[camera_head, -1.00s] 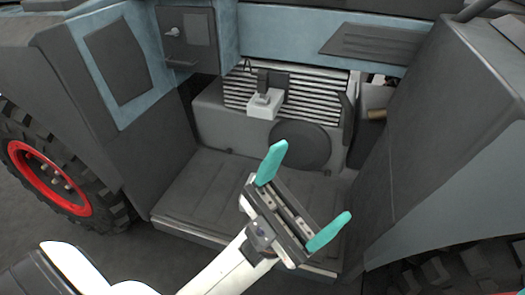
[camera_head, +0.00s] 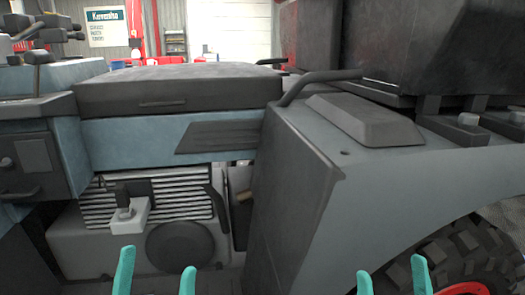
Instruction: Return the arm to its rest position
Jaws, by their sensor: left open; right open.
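My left gripper (camera_head: 158,260) shows at the bottom edge, left of the middle. Its two teal fingers point up and stand well apart, with nothing between them. My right gripper (camera_head: 391,265) shows at the bottom edge, right of the middle. Its teal fingers are also apart and empty. Both arms and the gripper bodies are below the picture and hidden. No contact between the fingers and the vehicle shows.
A large grey-blue vehicle fills the view. Its grille (camera_head: 180,200) and a white-based lever (camera_head: 128,215) are behind the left gripper. A dark fender (camera_head: 300,190) and a tyre (camera_head: 470,255) are at the right. A dark seat pad (camera_head: 180,88) lies across the middle.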

